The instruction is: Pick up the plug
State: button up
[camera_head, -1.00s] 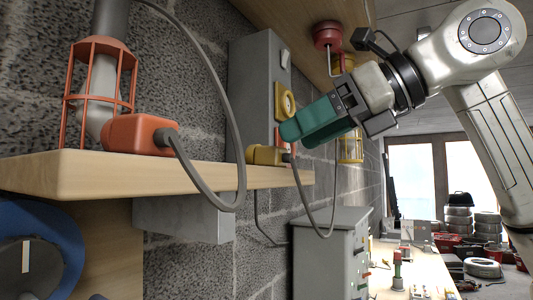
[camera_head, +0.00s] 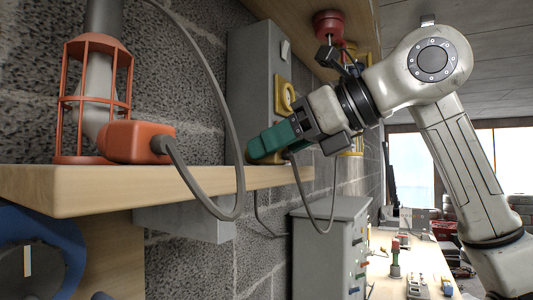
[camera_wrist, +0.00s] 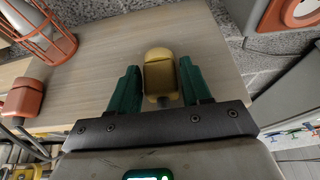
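The yellow plug (camera_wrist: 160,78) lies on the wooden shelf (camera_wrist: 95,70), near its edge, in the wrist view. My gripper (camera_head: 264,148) is at shelf height with its green fingers reaching over the shelf. In the wrist view the two fingers stand on either side of the yellow plug, with narrow gaps, so the gripper is open around it. In the head view the fingers hide most of the yellow plug. An orange plug (camera_head: 138,142) with a grey cable lies farther left on the shelf; it also shows in the wrist view (camera_wrist: 22,98).
An orange cage lamp (camera_head: 97,100) stands on the shelf at left. A grey box with a yellow socket (camera_head: 286,96) is on the wall behind the gripper. A grey cable (camera_head: 239,160) loops over the shelf edge. A grey cabinet (camera_head: 330,235) stands below.

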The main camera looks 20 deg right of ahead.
jog(key=c, duration=0.6)
jog(key=shift+r, duration=0.1)
jog(key=shift+r, duration=0.45)
notch_tip(320, 180, up, 2)
jog(key=shift+r+b, duration=0.15)
jog(key=shift+b, duration=0.35)
jog(key=a+r+b+v, duration=0.1)
jog(key=v, duration=0.7)
jog(key=a+r+b+v, duration=0.1)
jog(key=r+v, duration=0.1)
jog(key=v, duration=0.6)
jog(key=shift+s+r, duration=0.15)
jog(key=shift+s, duration=0.15)
